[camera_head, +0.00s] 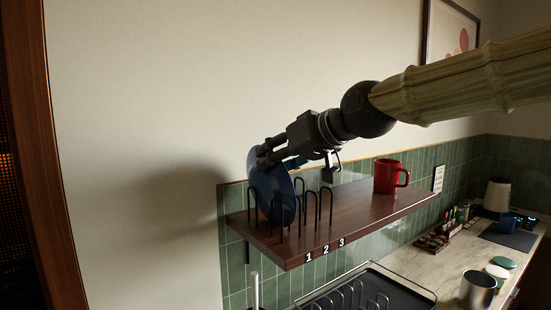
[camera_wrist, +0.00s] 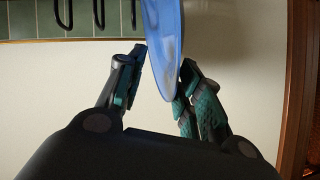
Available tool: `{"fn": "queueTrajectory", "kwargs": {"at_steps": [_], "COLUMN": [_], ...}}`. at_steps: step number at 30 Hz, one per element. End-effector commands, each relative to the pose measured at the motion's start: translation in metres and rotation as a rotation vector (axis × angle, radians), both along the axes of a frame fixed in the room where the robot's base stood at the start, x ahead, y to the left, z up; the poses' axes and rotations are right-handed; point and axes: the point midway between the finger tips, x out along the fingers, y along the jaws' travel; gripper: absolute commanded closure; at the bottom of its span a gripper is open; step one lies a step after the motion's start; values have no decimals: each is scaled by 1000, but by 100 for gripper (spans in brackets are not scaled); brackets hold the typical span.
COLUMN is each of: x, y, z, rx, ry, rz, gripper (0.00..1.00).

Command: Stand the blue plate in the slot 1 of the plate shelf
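The blue plate (camera_head: 268,188) stands on edge, tilted, among the wire dividers at the left end of the plate shelf (camera_head: 365,215). Its lower edge is down near the board, on the side of label 1 (camera_head: 308,257); the exact slot is partly hidden. My gripper (camera_head: 266,156) is at the plate's upper rim. In the wrist view, the plate (camera_wrist: 164,45) lies between the two fingers (camera_wrist: 166,72). The right finger is against or very near the plate, and a gap shows beside the left finger. The fingers look partly open.
A red mug (camera_head: 388,176) stands on the shelf to the right of the dividers. Below are a dark dish rack (camera_head: 400,293), a metal canister (camera_head: 478,290) and a counter with small items.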

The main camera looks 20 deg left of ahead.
Motion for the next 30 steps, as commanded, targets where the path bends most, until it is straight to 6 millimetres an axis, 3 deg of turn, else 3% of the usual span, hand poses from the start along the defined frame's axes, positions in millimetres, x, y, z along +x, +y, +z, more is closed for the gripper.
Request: {"fn": "queueTrajectory", "kwargs": {"at_steps": [5,18,30], "x": [-7,-39,-49], "y": [-14,-75,-93], "z": [10,45,55], "rx": [3,3,1], "ry": [-2,-2,-1], "rz": [-2,-2,0], "gripper": [65,65,65]}}
